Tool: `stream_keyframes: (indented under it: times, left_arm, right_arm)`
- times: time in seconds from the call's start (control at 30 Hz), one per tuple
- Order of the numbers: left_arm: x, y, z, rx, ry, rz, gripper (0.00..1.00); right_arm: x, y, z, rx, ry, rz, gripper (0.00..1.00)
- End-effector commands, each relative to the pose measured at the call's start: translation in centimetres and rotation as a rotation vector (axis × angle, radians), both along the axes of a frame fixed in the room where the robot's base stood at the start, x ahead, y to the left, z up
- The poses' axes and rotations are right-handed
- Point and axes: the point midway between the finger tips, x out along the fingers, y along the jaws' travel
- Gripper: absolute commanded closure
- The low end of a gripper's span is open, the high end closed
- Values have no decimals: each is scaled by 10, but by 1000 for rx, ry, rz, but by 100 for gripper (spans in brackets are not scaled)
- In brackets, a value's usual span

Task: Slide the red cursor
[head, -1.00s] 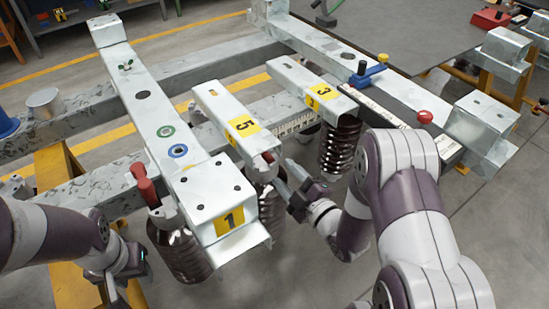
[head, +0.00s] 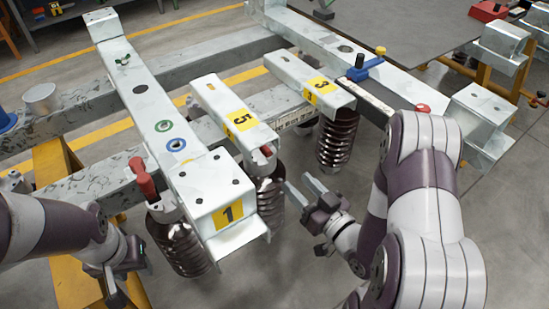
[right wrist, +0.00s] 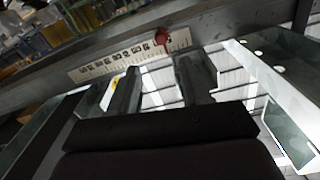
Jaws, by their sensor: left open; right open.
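The red cursor (right wrist: 162,38) stands near the right end of a white numbered scale (right wrist: 125,62) in the right wrist view. I cannot make the cursor out in the head view, where part of a white scale (head: 297,118) shows between the bars marked 5 and 3. My right gripper (head: 302,187) is open and empty, to the right of the spring under bar 5. Its two fingers also show in the right wrist view (right wrist: 160,88), below and apart from the scale and cursor. My left gripper (head: 118,285) is open at the lower left, its fingertips partly hard to see.
Bar 5 (head: 230,110) and bar 3 (head: 308,80) jut forward, with metal springs (head: 338,140) below. Block 1 (head: 215,195) and a red handle (head: 144,178) stand at left. A red knob (head: 423,107) is on the right beam. Open floor shows below my right gripper.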

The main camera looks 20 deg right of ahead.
Motion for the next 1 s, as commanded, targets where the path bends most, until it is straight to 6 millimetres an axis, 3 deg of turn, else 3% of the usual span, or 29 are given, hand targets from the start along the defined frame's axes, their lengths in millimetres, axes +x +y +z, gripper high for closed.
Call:
stream_keyframes:
  times: [0.17,0.6,0.8,1.0]
  left_arm:
    - [0,0,-3,0,0,0,57]
    - [0,0,-26,0,0,0,57]
    - [0,0,-29,0,0,0,57]
    - [0,0,-28,0,0,0,57]
  right_arm:
    - [8,4,0,154,48,4,52]
    - [102,37,-1,152,45,3,52]
    - [118,42,0,151,47,1,52]
    - [120,42,1,151,47,0,52]
